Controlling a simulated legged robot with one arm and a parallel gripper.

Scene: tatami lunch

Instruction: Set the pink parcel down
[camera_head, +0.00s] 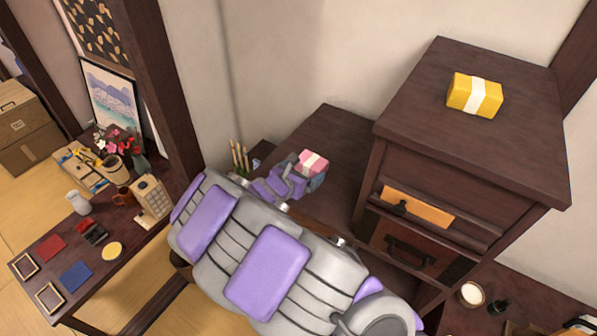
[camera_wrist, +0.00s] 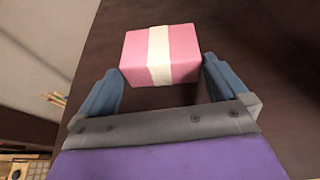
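The pink parcel (camera_head: 309,158) has a white band and is at the tip of my gripper (camera_head: 303,176), over the low dark wooden top beside the taller cabinet. In the wrist view the parcel (camera_wrist: 148,60) sits between the tips of my gripper's two blue fingers (camera_wrist: 163,72). My purple and grey arm hides part of the low top.
A yellow parcel (camera_head: 474,95) with a white band lies on the tall dark cabinet (camera_head: 420,85), right. The low dark top (camera_head: 338,135) has clear room behind the pink parcel. A desk (camera_head: 130,245) with small items stands left. A cup of pencils (camera_head: 240,160) is near the wall.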

